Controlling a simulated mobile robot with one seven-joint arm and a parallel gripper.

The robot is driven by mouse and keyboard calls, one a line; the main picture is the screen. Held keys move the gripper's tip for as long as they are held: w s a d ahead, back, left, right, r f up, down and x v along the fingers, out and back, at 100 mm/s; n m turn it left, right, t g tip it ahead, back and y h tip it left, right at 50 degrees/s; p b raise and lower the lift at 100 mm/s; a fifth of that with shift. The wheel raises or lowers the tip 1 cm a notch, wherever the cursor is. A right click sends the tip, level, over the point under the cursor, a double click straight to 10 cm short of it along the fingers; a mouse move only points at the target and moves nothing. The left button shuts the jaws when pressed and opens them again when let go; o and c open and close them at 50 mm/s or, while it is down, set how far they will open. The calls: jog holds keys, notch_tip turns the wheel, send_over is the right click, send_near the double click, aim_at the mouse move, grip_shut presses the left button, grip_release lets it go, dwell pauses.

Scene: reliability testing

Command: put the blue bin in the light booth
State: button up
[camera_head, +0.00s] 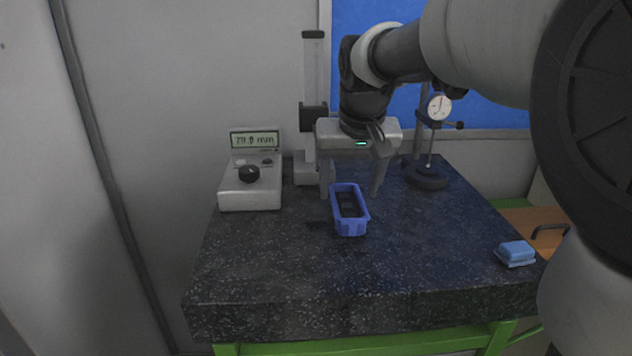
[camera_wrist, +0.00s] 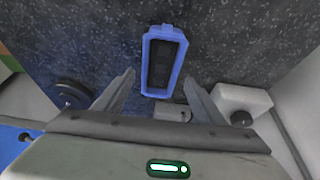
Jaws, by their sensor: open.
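The blue bin (camera_head: 350,222) is a small open-topped box standing upright on the dark speckled granite table, with dark contents or a dark inside. My gripper (camera_head: 352,193) is open, with its fingers low over the table just behind the bin. In the wrist view the bin (camera_wrist: 146,62) lies ahead of and between the spread fingertips (camera_wrist: 160,82), and neither finger visibly grips it. No light booth can be made out in either view.
A display box reading 79 mm (camera_head: 250,197) stands left of the bin. A dial gauge stand (camera_head: 427,180) stands at the back right. A light blue block (camera_head: 516,251) lies near the right edge. The granite table's (camera_head: 290,270) front is clear.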

aim_at(347, 204)
jog(key=shift+b+x, duration=0.35)
jog(key=shift+x, duration=2.15)
jog(key=shift+s+f, duration=0.2)
jog(key=shift+f, duration=0.05)
jog(key=shift+c, duration=0.4)
jog(key=c, duration=1.2)
